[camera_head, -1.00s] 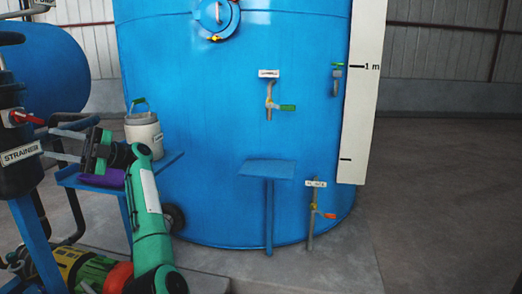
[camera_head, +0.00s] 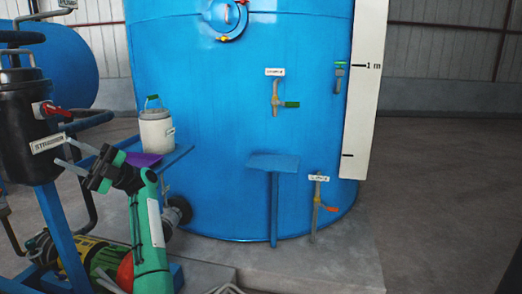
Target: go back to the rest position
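My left gripper (camera_head: 62,151) is in the left part of the head view, at the end of my green arm. Its two grey fingers point left and are spread apart, with nothing seen between them. The fingers are in front of the black strainer's lower part in the picture. The white pail (camera_head: 157,130) with a green handle stands upright on the blue side shelf (camera_head: 177,155), to the right of the gripper and apart from it. My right gripper is not in view.
A large blue tank (camera_head: 225,95) fills the middle, with taps and a small blue stand (camera_head: 273,163) in front. The black strainer (camera_head: 28,130) and a yellow-green pump (camera_head: 85,257) crowd the left. A purple item (camera_head: 143,159) lies on the shelf. Open floor (camera_head: 440,200) lies at right.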

